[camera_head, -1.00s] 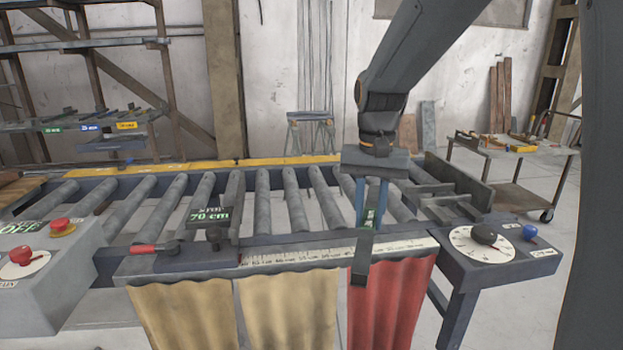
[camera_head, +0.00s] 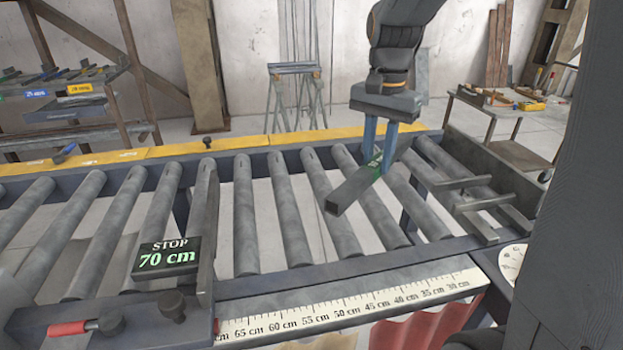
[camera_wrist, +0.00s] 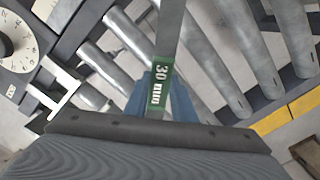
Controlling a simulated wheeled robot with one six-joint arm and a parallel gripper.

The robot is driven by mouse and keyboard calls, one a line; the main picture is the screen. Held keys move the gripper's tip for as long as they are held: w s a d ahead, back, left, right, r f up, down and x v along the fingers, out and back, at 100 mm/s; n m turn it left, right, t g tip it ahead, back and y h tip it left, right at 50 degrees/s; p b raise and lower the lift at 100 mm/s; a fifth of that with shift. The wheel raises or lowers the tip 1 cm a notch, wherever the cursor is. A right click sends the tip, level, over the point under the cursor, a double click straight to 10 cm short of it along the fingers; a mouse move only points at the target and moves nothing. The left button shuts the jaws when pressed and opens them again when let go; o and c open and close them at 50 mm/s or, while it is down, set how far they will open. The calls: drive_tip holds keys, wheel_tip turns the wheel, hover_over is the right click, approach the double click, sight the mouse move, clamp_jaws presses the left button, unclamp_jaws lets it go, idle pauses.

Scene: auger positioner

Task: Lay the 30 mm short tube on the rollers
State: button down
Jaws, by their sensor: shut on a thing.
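The 30 mm short tube (camera_head: 350,192) is a grey square tube with a green label. My gripper (camera_head: 378,155) is shut on it at the label, and the jaws point down. In the head view the tube is over the right part of the rollers (camera_head: 293,225), slanting with its open end toward the camera. I cannot tell for sure whether it touches the rollers. The wrist view shows the green "30 mm" label on the tube (camera_wrist: 160,85) between the blue fingers (camera_wrist: 160,98), with rollers (camera_wrist: 240,60) below.
A stop block reading 70 cm (camera_head: 165,257) stands left of the tube. A ruler (camera_head: 350,308) runs along the near edge. Metal prongs (camera_head: 480,205) lie at the right end. A yellow rail (camera_head: 235,147) borders the far side. Rollers left of the tube are bare.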

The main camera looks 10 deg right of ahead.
drive_tip(key=s+d+r+m+p, duration=0.3)
drive_tip(key=s+d+m, duration=0.2)
drive_tip(key=d+m, duration=0.3)
wheel_tip(320, 180, down, 10)
drive_tip(key=p, duration=0.2)
drive_tip(key=shift+s+a, duration=0.15)
drive_tip(key=shift+a, duration=0.15)
drive_tip(key=c, duration=1.5)
unclamp_jaws()
wheel_tip(320, 180, up, 12)
drive_tip(key=b, duration=0.2)
drive_tip(key=shift+r+b, duration=0.1)
drive_tip(key=shift+b, duration=0.3)
